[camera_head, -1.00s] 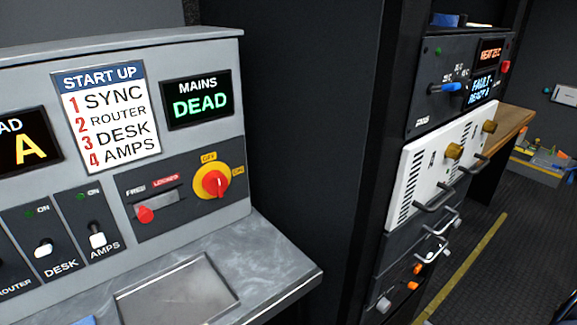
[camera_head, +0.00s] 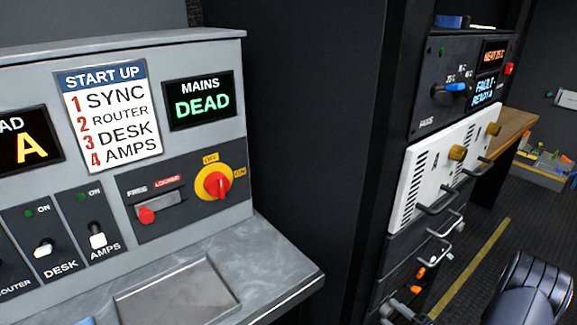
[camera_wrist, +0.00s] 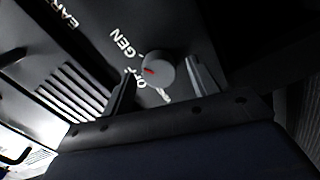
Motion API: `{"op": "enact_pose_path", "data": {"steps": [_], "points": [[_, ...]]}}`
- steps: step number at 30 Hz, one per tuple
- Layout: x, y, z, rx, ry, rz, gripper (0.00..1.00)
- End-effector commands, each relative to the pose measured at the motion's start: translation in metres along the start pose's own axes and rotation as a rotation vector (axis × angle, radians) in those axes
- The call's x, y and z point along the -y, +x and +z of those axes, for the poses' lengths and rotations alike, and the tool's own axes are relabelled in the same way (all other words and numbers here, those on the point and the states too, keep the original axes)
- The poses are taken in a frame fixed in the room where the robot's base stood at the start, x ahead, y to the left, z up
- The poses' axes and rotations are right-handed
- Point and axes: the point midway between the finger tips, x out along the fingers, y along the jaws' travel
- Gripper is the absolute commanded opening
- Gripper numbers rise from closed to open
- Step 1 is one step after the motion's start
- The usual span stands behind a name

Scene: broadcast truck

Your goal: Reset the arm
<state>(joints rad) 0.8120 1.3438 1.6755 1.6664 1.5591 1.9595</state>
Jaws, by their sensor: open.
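My gripper (camera_wrist: 162,80) is open in the wrist view, with one dark finger on each side of a round grey knob (camera_wrist: 158,72) with a red mark. Nothing is clamped; I cannot tell whether a finger touches the knob. The knob is on a dark panel (camera_wrist: 105,25) with white lettering, including "GEN" and what looks like "OFF". In the head view, a dark rounded part of my arm (camera_head: 535,288) shows at the lower right. My gripper cannot be made out clearly there.
A grey console (camera_head: 235,130) with a "MAINS DEAD" display (camera_head: 199,100) and a red-yellow rotary switch (camera_head: 214,183) stands at left. An equipment rack (camera_head: 465,75) with protruding handles (camera_head: 438,208) stands at right. A wooden desk (camera_head: 515,125) lies beyond; floor shows beside the yellow line.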

Motion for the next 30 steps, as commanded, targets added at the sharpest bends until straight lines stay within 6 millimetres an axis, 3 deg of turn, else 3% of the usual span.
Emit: {"op": "enact_pose_path", "data": {"steps": [30], "points": [[0.0045,-0.0002,0.0019,0.0,-0.874,0.0,0.57]]}}
